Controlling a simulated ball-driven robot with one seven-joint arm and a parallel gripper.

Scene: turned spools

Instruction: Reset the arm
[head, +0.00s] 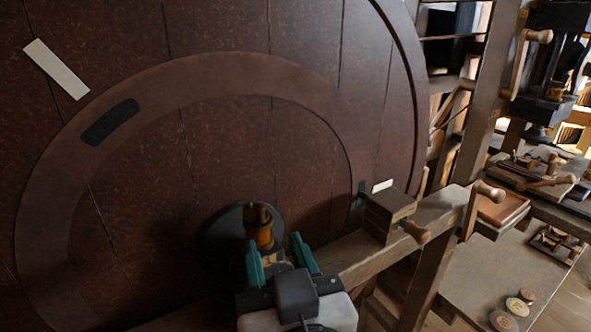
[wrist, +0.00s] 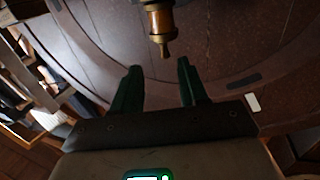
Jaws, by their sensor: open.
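My gripper (head: 279,252) is at the bottom centre of the head view, with two green fingers spread apart and nothing between them. In the wrist view my gripper (wrist: 157,85) is also open and empty. Ahead of the fingers is a brass-coloured spindle (head: 259,228) with a dark top, at the middle of a large dark red-brown wheel (head: 225,150). In the wrist view the spindle (wrist: 160,24) stands just beyond the fingertips, roughly in line with the gap. It appears apart from both fingers.
A wooden beam (head: 350,255) with a block (head: 388,213) and wooden handle runs close to the right of my gripper. Farther right are a bench (head: 490,268) with round discs (head: 516,306), a wooden tray (head: 503,214) and a dark upright machine (head: 555,75).

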